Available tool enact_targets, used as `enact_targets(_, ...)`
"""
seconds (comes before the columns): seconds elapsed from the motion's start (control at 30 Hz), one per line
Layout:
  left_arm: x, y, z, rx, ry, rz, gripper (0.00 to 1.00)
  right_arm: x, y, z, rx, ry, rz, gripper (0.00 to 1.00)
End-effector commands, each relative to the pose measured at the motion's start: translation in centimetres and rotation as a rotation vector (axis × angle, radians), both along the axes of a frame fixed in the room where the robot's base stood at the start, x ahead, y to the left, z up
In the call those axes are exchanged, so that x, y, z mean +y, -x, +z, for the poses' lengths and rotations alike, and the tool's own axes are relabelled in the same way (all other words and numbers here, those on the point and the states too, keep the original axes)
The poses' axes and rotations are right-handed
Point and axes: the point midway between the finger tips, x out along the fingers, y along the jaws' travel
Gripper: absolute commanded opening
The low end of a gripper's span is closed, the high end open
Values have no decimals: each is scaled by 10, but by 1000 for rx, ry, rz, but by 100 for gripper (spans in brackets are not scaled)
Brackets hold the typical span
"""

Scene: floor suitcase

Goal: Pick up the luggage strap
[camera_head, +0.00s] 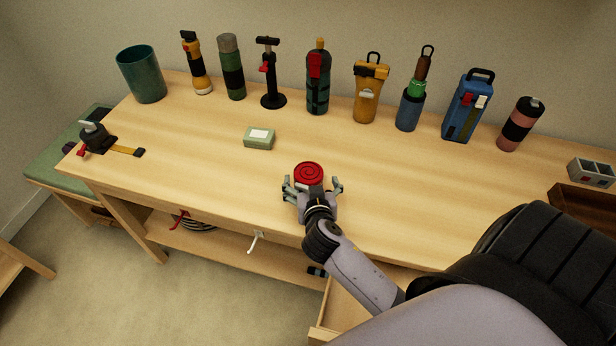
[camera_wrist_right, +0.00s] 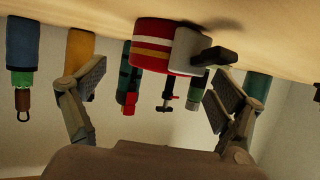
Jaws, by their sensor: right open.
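The luggage strap, a red roll with a spiral top (camera_head: 308,172), stands on the wooden table near its front edge. In the right wrist view, its side (camera_wrist_right: 160,48) shows red with white and yellow bands, beside a grey buckle with a dark end. My right gripper (camera_head: 312,187) is open right at the near side of the strap. In the upside-down wrist view, its two fingers (camera_wrist_right: 155,90) are spread wide, with the roll ahead between them and nothing gripped. Whether a finger touches the roll cannot be told. My left gripper is out of view.
A green box (camera_head: 259,138) lies to the left of the strap. A teal cup (camera_head: 141,74) and several bottles and tools line the back. A black ratchet with a yellow strap (camera_head: 124,151) lies at the far left. The table around the roll is clear.

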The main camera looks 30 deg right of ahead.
Motion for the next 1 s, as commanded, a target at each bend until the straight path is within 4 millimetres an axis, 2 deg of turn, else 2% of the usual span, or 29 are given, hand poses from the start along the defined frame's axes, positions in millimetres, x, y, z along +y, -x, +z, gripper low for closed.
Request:
enact_targets(0.17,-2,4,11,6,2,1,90,-10,-25,-1,-1,5,1,89)
enact_targets(0.3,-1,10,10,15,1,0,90,-17,-37,-11,1,2,1,89)
enact_targets(0.6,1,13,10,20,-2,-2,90,-18,-40,-13,0,0,1,89)
enact_targets(1.0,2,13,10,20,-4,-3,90,-18,-40,-13,1,0,1,62)
